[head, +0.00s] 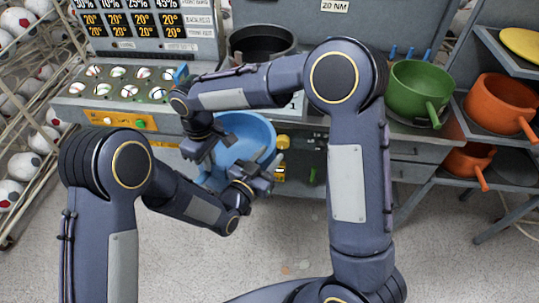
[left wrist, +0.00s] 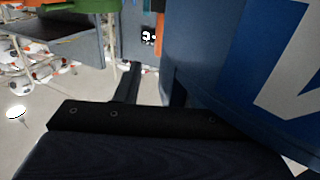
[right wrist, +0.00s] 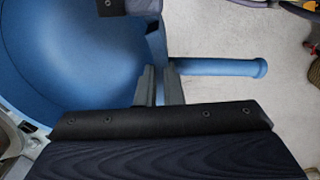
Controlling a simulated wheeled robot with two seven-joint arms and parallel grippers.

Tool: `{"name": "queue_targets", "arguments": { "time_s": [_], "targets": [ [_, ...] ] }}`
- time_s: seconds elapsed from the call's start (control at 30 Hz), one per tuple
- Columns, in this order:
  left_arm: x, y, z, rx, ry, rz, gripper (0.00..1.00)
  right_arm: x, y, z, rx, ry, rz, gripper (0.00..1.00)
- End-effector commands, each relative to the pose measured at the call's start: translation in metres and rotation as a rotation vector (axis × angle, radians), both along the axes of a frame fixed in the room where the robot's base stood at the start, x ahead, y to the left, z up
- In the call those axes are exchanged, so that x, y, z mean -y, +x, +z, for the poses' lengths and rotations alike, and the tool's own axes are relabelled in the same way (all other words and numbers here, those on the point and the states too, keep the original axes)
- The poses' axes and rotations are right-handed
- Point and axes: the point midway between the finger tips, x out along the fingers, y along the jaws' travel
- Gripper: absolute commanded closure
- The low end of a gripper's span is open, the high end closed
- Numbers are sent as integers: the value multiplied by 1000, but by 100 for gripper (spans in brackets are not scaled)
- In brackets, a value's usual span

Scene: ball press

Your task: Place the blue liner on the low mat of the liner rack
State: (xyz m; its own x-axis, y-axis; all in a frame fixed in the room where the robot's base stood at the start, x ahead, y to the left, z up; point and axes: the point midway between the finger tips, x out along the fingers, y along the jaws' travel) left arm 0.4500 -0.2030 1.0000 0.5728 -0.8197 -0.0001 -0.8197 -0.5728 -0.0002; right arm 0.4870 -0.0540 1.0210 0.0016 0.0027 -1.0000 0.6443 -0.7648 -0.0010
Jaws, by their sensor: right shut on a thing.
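The blue liner (head: 247,132) is a round bowl with a straight handle (right wrist: 225,67), held in front of the counter. My right gripper (head: 207,152) is shut on the liner at its rim, near the handle; the right wrist view shows the blue inside close up. My left gripper (head: 256,172) is at the liner's lower right side, its fingers apart. In the left wrist view (left wrist: 150,85) a large blue surface with a white mark fills the right side. The liner rack (head: 455,120) stands at the right; a dark round mat (head: 516,168) shows on its lower shelf.
A green liner (head: 420,90) stands at the counter's right end. Orange liners (head: 500,102) and a yellow one (head: 524,43) are on the rack. A dark round vessel (head: 262,42) is on the counter. A ball rack (head: 30,130) stands left. The floor in front is clear.

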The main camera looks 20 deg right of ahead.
Motion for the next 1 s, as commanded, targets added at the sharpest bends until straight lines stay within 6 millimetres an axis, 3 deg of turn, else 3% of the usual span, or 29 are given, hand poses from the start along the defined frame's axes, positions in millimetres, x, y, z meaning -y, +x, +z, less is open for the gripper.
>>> {"name": "queue_targets", "arguments": {
  "time_s": [0.4, 0.67, 0.9, 0.93, 1.0],
  "targets": [
    [7, 5, 1, 1, -1, 0, 64, 0, 0, 1, 2, 1, 0, 100],
    [8, 4, 1, 1, -1, -3, 98, 0, 1, 1, 4, 1, 1, 100],
    [9, 2, 1, 0, -1, -9, 100, -2, 2, 2, 10, 6, 3, 100],
    [10, 2, 3, 4, -4, -10, 100, -2, 2, 2, 10, 6, 3, 90],
    [10, 2, 2, 4, -4, -9, 100, -2, 2, 2, 10, 6, 2, 81]
  ]
}}
